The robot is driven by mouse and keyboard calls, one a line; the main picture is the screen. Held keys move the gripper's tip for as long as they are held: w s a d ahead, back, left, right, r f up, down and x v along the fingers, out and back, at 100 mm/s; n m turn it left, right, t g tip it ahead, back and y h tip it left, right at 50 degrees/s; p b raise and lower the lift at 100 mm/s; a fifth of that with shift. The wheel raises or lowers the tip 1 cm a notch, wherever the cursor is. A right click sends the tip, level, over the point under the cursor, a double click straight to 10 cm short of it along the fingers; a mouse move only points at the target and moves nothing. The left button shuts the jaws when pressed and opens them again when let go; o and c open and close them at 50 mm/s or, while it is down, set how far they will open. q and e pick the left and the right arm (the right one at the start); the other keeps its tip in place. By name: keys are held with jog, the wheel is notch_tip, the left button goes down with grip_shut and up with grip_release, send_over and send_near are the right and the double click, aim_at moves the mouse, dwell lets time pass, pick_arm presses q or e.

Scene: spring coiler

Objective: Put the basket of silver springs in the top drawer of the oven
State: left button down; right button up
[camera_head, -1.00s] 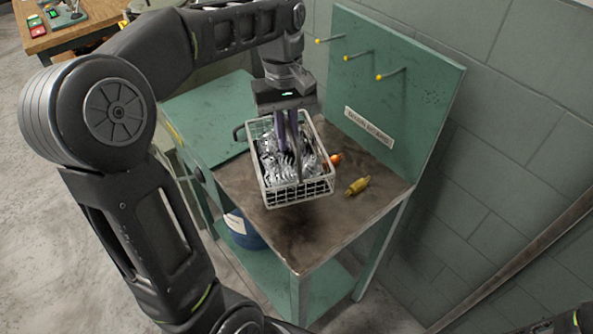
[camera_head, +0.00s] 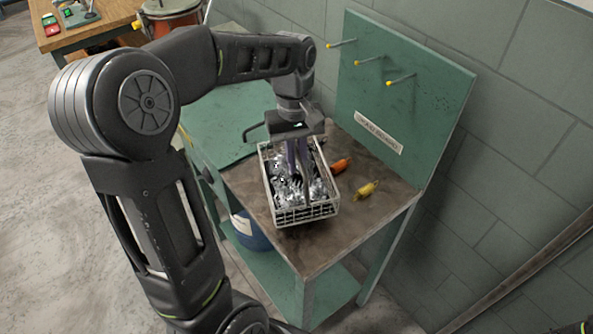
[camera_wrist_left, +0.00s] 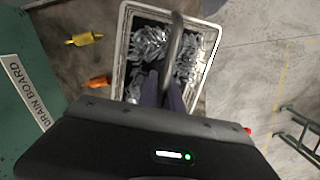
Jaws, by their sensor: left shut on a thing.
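A white wire basket (camera_head: 309,214) of silver springs (camera_head: 290,185) is over the brown top of the green bench, close to its front left edge. It also shows in the left wrist view (camera_wrist_left: 122,52), with a dark curved handle (camera_wrist_left: 176,38) across it. My left gripper (camera_head: 299,185) points down into the basket, shut on its handle; the exact grip is partly hidden. I cannot tell whether the basket rests on the bench or hangs just above it. No oven or drawer is clear in these views. My right gripper is out of view.
An orange item (camera_head: 341,165) and a yellow item (camera_head: 366,190) lie on the bench (camera_head: 345,225) right of the basket. A green backboard (camera_head: 410,110) with yellow-tipped pegs stands behind. A blue drum (camera_head: 250,236) is below. Open floor lies left.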

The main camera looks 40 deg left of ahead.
aim_at(297, 173)
pick_arm(q)
jog(key=shift+f, duration=1.8)
jog(key=c, duration=2)
grip_release()
jog(key=shift+f, duration=0.15)
jog(key=o, duration=0.5)
